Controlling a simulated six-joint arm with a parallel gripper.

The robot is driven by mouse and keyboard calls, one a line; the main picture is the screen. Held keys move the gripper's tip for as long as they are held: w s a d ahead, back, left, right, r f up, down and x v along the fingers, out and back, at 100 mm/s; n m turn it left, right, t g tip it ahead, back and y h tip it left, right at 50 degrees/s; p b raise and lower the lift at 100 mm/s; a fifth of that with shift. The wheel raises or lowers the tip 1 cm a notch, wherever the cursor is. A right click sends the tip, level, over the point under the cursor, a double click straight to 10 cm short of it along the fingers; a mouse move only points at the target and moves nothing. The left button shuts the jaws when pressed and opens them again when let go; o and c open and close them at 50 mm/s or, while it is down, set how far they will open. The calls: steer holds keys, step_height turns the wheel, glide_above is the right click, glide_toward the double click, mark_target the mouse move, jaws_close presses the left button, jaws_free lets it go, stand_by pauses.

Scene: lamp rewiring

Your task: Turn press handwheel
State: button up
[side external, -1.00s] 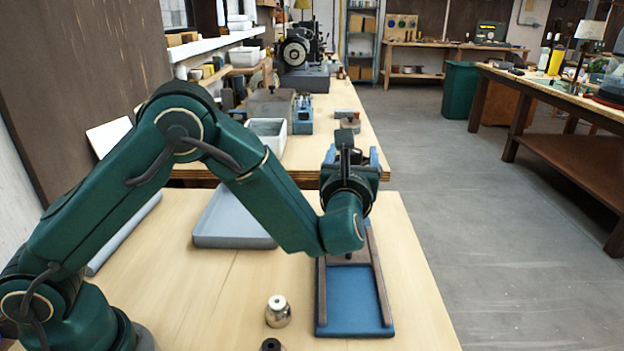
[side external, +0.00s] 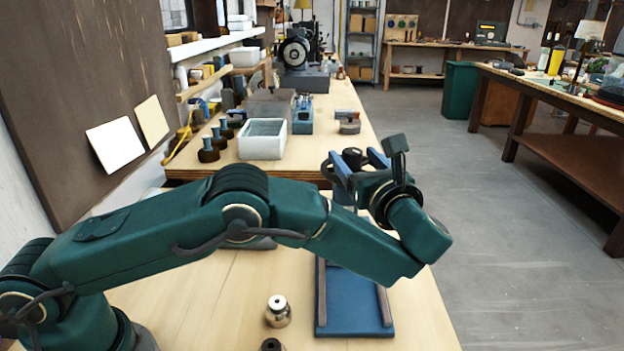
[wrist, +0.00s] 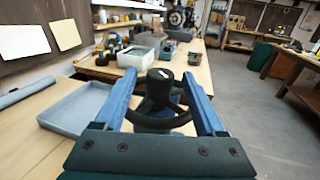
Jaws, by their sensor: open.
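The black press handwheel (wrist: 155,118) shows in the wrist view, with a round dark hub and spokes. My gripper (wrist: 162,85) is open, with one blue finger on each side of the wheel. I cannot tell whether either finger touches the rim. In the side external view my gripper (side external: 357,160) is tilted and points away from the camera, with the dark hub of the wheel between its fingers. The press's blue base (side external: 352,310) with brown side rails lies below on the bench. My arm hides much of the press.
A grey tray (wrist: 72,108) lies left of the press, mostly hidden by my arm in the side external view. A small metal weight-like part (side external: 277,312) stands left of the blue base. A white bin (side external: 262,140) stands on the bench behind. The floor at right is clear.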

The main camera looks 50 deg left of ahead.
mark_target(356, 159)
steer(key=v, duration=0.3)
steer(key=shift+s+d, duration=0.15)
steer(key=shift+d, duration=0.1)
step_height(356, 159, up, 5)
steer(key=shift+a+f, duration=0.1)
steer(key=shift+a, duration=0.05)
steer(key=w+d+r+m+t+h, duration=0.2)
steer(key=w+r+m+t+h, duration=0.2)
steer(key=r+m, duration=0.3)
steer(key=w+d+r+m+t+h, duration=0.1)
steer(key=w+r+m+t+h, duration=0.2)
steer(key=r+m+t+h, duration=0.3)
steer(key=s+d+r+m+h, duration=0.4)
steer(key=r+m+h, duration=0.3)
steer(key=m, duration=0.8)
steer(key=s+a+f+m+g, duration=0.3)
steer(key=s+f+m, duration=0.3)
steer(key=s, duration=0.3)
steer(key=s+a+f+m+g+y, duration=0.1)
steer(key=s+a+f+m+g, duration=0.3)
steer(key=s, duration=0.6)
steer(key=s+a+f+m+g, duration=0.3)
steer(key=s+f+m+g, duration=0.3)
steer(key=s+f+m, duration=0.4)
steer(key=shift+s+a+f, duration=0.2)
steer(key=shift+a+f, duration=0.1)
steer(key=shift+f, duration=0.2)
